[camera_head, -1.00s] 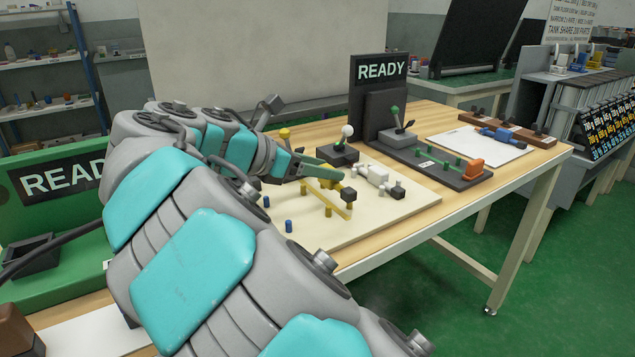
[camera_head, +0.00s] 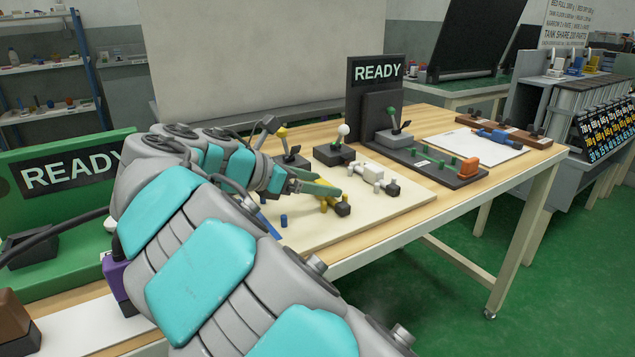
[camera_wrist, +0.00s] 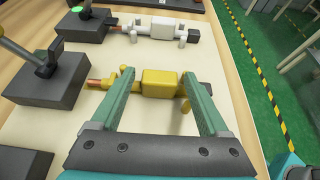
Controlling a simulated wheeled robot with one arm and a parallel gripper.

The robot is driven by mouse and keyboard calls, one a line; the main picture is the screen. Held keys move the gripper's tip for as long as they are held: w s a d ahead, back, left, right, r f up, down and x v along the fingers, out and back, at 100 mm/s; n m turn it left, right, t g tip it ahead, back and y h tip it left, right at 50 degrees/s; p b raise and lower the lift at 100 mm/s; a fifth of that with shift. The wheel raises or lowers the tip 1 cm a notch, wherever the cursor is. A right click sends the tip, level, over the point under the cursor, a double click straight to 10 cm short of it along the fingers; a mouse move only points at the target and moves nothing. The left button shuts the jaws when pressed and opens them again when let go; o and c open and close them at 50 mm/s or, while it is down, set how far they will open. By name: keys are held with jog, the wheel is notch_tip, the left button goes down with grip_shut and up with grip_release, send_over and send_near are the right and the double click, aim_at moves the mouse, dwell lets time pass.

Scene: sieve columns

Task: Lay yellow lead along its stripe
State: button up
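The yellow lead (camera_wrist: 160,84) has a yellow block, a copper tip at its left end and a dark cap at the other. It lies low over the pale board among yellow pegs, its copper tip close to a black box with a lever (camera_wrist: 45,75). Any stripe under it is hidden. My gripper (camera_wrist: 158,76) has its green fingers apart, one on each side of the yellow block, with visible gaps. In the head view my gripper (camera_head: 328,184) is down over the yellow lead (camera_head: 322,190), whose dark cap sticks out in front.
A white lead (camera_wrist: 160,28) lies parallel beyond, among white pegs, its copper tip at a black box with a green light (camera_wrist: 85,17). Blue pegs (camera_head: 284,220) stand nearby. A READY sign (camera_head: 377,70) stands behind. Bare board lies in front.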

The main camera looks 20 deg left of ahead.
jog(key=shift+o, duration=0.2)
jog(key=shift+s+a+r, duration=0.1)
jog(key=shift+r, duration=0.1)
jog(key=p+v, duration=0.1)
jog(key=v, duration=1)
jog(key=shift+s+a+r+p, duration=0.15)
jog(key=shift+s+p, duration=0.05)
jog(key=shift+p, duration=0.1)
